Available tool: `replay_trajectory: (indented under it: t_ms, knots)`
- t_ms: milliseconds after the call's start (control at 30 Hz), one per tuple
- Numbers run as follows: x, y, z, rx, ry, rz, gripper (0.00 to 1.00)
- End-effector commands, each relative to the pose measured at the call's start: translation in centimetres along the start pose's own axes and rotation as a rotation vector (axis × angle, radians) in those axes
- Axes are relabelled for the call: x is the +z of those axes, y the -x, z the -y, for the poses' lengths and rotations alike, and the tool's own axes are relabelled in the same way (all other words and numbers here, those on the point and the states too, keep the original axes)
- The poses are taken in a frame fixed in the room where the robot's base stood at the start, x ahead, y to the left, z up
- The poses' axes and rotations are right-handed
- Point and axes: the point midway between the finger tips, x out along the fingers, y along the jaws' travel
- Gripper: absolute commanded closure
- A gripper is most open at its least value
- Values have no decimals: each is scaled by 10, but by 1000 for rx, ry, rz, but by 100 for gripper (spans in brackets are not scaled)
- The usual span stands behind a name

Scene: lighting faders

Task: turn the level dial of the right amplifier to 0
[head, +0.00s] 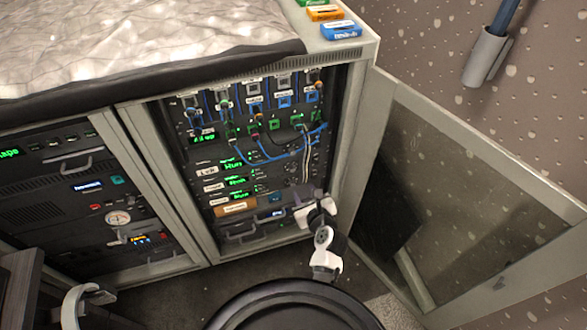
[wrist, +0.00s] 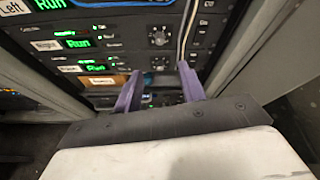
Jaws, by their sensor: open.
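A stack of amplifiers with green "Run" displays sits in the rack. The top label reads Left; the middle label looks like Right, but the lower labels are too blurred to be sure. The middle amplifier (wrist: 110,40) has a round dark dial (wrist: 158,36) on its right half. A similar lower dial (wrist: 160,62) sits beneath it. Neither pointer setting is readable. In the head view the middle amplifier (head: 232,183) shows left of my gripper (head: 306,194). My gripper, in the wrist view (wrist: 160,76), is open and empty, its purple fingers just below the lower dial.
White cables (wrist: 187,30) hang just right of the dials. Blue cables (head: 285,155) loop above the amplifiers. An open glass door (head: 465,190) stands to the right. A drawer handle (head: 245,236) and a brown-labelled panel (head: 235,207) lie below.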

Motion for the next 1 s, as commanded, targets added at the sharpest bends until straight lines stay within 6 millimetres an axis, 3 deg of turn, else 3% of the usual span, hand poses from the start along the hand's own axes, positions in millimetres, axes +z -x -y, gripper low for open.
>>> replay_trajectory:
  t_ms: [167,600,800,1000]
  knots:
    - [2,-22,0,1,1,3,60]
    - [2,-112,0,-1,4,3,60]
    - [2,-132,0,-1,4,3,60]
    - [2,-136,0,-2,5,3,60]
